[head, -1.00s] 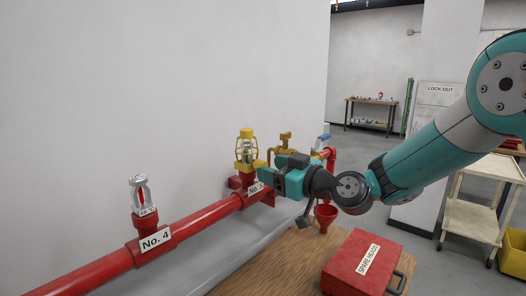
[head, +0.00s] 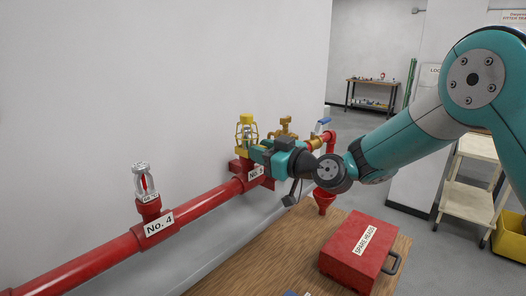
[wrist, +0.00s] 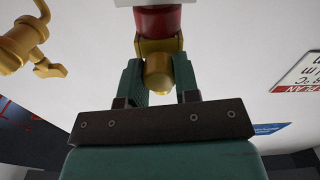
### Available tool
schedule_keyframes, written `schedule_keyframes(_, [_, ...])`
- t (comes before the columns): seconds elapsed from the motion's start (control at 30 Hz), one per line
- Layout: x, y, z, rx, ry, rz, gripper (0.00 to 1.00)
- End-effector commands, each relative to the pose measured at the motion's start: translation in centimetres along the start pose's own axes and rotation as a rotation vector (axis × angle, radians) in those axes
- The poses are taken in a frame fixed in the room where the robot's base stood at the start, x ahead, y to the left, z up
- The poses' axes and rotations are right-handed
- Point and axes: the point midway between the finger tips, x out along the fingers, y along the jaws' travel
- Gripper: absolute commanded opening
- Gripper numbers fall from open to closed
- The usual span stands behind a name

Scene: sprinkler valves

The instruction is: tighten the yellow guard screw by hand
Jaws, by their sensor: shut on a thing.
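The yellow wire guard (head: 247,120) stands upright around the sprinkler above the tag "No. 5" (head: 256,172) on the red pipe. The yellow guard screw (wrist: 158,72) shows in the wrist view as a rounded brass-yellow knob between the two green fingers. My gripper (wrist: 160,82) is shut on it, with a finger on each side. In the head view my gripper (head: 253,151) reaches the right side of the guard's lower part, and the screw is hidden there.
Sprinkler No. 4 (head: 145,182) stands on the red pipe (head: 105,259) at the left. A brass valve (head: 286,128) is just behind my gripper.

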Motion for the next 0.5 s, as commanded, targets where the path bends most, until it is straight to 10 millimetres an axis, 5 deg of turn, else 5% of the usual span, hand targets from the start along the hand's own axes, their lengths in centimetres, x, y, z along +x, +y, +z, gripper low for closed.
schedule_keyframes(0.5, [0.00, 0.05, 0.25, 0.263, 0.003, 0.000, 0.06])
